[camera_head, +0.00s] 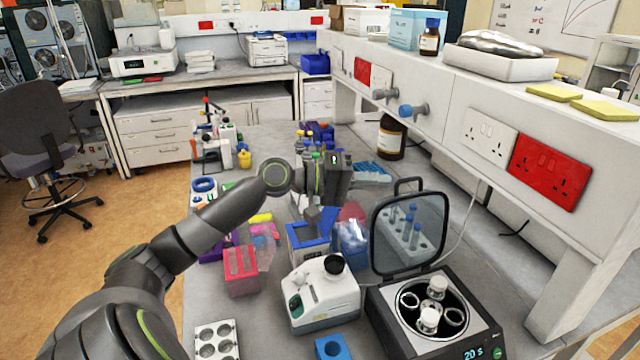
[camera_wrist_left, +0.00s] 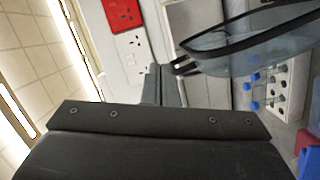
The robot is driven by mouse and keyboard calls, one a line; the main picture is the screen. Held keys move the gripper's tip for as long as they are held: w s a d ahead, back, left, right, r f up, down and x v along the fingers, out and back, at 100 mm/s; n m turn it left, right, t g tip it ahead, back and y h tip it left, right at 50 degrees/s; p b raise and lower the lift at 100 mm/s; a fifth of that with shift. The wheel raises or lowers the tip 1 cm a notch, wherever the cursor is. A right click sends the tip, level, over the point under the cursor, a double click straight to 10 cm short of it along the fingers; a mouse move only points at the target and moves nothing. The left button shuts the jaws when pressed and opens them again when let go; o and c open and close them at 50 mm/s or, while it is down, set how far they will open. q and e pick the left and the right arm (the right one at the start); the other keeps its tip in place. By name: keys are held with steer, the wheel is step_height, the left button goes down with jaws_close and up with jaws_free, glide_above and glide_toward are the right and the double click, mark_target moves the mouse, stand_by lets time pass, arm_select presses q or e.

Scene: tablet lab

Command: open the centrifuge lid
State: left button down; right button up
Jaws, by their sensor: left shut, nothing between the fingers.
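The centrifuge (camera_head: 390,325) stands at the front right of the bench, with a display reading "20 s". Its clear, dark-rimmed lid (camera_head: 380,236) is raised and stands upright at the back, so the rotor and its white-capped vials (camera_head: 428,320) show. The lid's handle (camera_head: 408,183) is at the top edge. In the left wrist view the lid (camera_wrist_left: 250,45) and its handle (camera_wrist_left: 184,66) are at the upper right. My left gripper (camera_head: 340,182) is left of the lid, apart from it in the head view. Its fingers (camera_wrist_left: 160,85) are shut and empty, close beside the handle in the wrist view.
A white rack of blue-capped tubes (camera_wrist_left: 280,88) stands behind the lid. A white vortex mixer (camera_head: 320,298) is left of the centrifuge. A shelf with sockets (camera_head: 487,137) runs along the right. A brown bottle (camera_head: 391,138) stands farther back.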

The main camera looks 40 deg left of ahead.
arm_select(q)
steer(key=p+v, duration=0.9)
steer(key=v, duration=0.2)
steer(key=shift+p, duration=0.3)
steer(key=shift+f, duration=0.1)
stand_by(0.5)
